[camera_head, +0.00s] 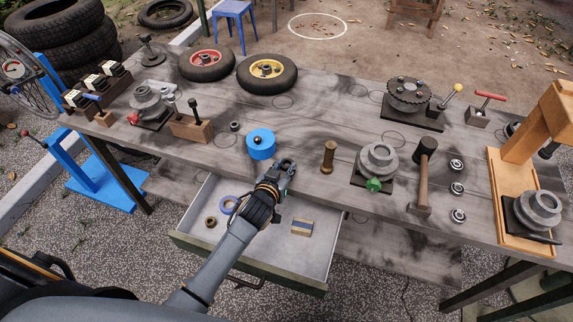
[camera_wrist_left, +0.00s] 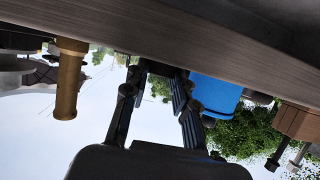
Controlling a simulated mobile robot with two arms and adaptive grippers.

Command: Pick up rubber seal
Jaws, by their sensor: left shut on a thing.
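My left gripper (camera_head: 287,168) is over the front edge of the workbench, above the open drawer. It is between the blue round container and the brass cylinder. In the left wrist view the fingers (camera_wrist_left: 158,72) are shut on a small dark thing at their tips. It fits the rubber seal, but the fingers hide most of it and its shape cannot be told. My right gripper is not in view.
On the bench stand the blue container (camera_head: 262,145), a brass cylinder (camera_head: 329,157), a mallet (camera_head: 424,175) and a green-knobbed fixture (camera_head: 375,165).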

